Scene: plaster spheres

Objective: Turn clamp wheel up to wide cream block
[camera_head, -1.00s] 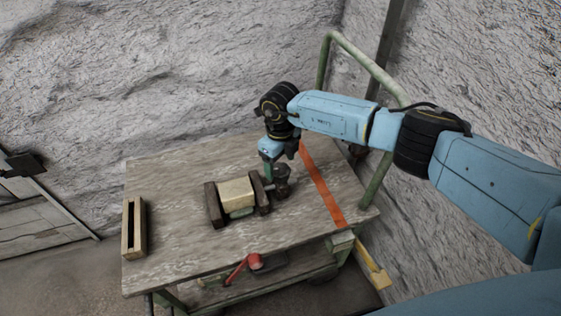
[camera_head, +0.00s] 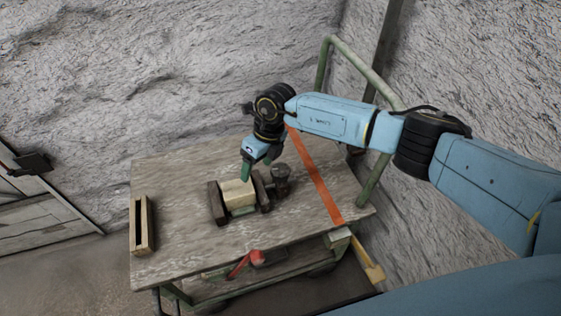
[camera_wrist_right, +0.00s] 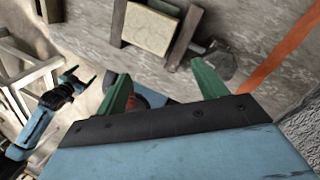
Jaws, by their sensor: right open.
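The wide cream block (camera_head: 238,193) sits between the two dark jaws of a clamp on the table. The dark clamp wheel (camera_head: 281,177) is at the clamp's right end. My right gripper (camera_head: 247,173) is open and empty, above the back of the block and left of the wheel. In the right wrist view, its green fingers (camera_wrist_right: 163,88) are wide apart, with the block (camera_wrist_right: 148,28) and the wheel (camera_wrist_right: 214,60) beyond them. Neither finger is around the wheel. My left gripper (camera_wrist_right: 82,78) shows small at the left of the wrist view, its tips apart and empty.
A narrow wooden box (camera_head: 142,226) stands at the table's left edge. An orange strip (camera_head: 316,178) crosses the right side of the tabletop (camera_head: 180,180). A green rail (camera_head: 365,65) rises at the right. A red-handled tool (camera_head: 247,261) lies below the front edge.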

